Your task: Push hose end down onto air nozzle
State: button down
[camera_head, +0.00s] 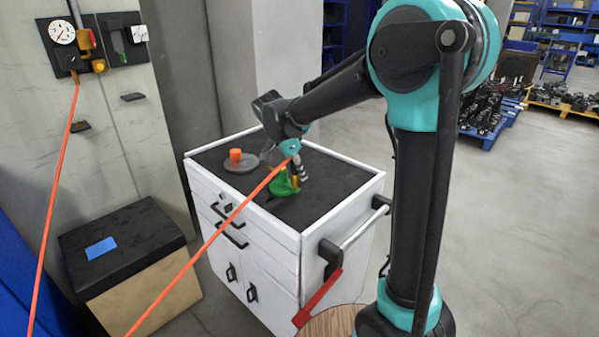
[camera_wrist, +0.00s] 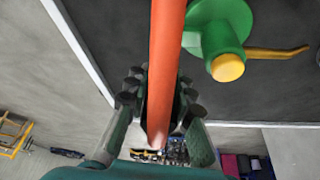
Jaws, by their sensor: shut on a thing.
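The orange hose (camera_wrist: 168,40) lies between the fingers of my gripper (camera_wrist: 158,100), which is shut on it. In the head view the hose (camera_head: 215,235) slants up from lower left to my gripper (camera_head: 299,170) above the cart top. A green fitting (camera_head: 281,186) stands on the cart top just below my gripper.
The white cart (camera_head: 270,250) has a dark top (camera_head: 325,180). A grey disc (camera_head: 241,166) with an orange cylinder (camera_head: 235,155) stands at its left. A wall panel with a gauge (camera_head: 62,31) feeds the hose. A box (camera_head: 140,265) stands left of the cart. Open floor lies right.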

jog(key=shift+f, duration=0.45)
dwell(0.6)
jog(key=c, duration=1.2)
grip_release()
